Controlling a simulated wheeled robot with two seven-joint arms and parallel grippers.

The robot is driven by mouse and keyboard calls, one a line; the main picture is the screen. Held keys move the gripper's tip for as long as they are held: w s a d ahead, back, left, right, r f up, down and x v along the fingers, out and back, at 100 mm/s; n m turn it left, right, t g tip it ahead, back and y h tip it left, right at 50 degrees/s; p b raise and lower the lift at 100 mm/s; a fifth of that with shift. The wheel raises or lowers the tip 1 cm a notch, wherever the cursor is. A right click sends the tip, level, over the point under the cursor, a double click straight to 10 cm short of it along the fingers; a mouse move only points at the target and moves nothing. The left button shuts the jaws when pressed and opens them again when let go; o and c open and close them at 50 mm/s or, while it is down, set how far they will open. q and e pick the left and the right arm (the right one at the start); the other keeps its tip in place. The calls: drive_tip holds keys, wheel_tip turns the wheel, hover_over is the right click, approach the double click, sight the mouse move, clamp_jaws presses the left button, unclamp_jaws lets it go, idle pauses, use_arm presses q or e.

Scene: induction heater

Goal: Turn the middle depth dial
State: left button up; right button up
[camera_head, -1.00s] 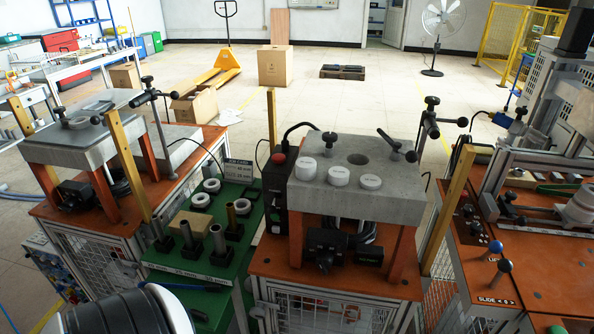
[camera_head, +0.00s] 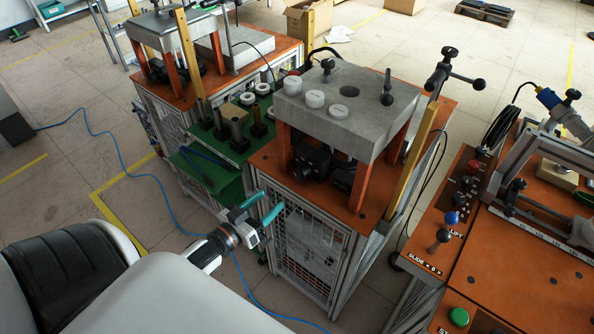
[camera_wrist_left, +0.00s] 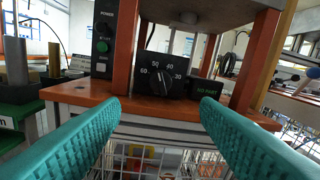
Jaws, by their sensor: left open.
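The depth dial (camera_wrist_left: 163,84) is a black knob on a black box with numbers such as 60, 50, 40 and 30 around it. The box sits on the orange top under the grey slab of the middle machine, and it also shows in the head view (camera_head: 309,163). My left gripper (camera_head: 265,206) is open and empty, with teal fingers, in front of this machine. In the left wrist view its fingertips (camera_wrist_left: 160,102) stand on either side of and apart from the dial, with a gap before it. My right gripper is not in view.
Orange legs (camera_wrist_left: 124,50) flank the dial under the grey slab (camera_head: 345,110). A black switch box (camera_wrist_left: 103,45) stands to its left. The mesh cabinet (camera_head: 300,260) is below. A green tray (camera_head: 235,150) with posts and white rings is at the left.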

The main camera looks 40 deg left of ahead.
sight(297, 177)
use_arm(q)
drive_tip(key=w, duration=0.3)
drive_tip(key=w+p, duration=0.1)
drive_tip(key=w, duration=0.3)
drive_tip(key=w+d, duration=0.1)
drive_tip(key=w, duration=0.2)
drive_tip(key=shift+w+d+r, duration=0.1)
drive_tip(key=shift+w+r, duration=0.1)
drive_tip(key=shift+w, duration=0.15)
drive_tip(key=shift+w+f, duration=0.1)
drive_tip(key=shift+w, duration=0.4)
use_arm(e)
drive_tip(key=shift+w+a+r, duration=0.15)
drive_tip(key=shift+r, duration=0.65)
use_arm(q)
drive_tip(key=c, duration=1)
drive_tip(key=shift+d, duration=0.1)
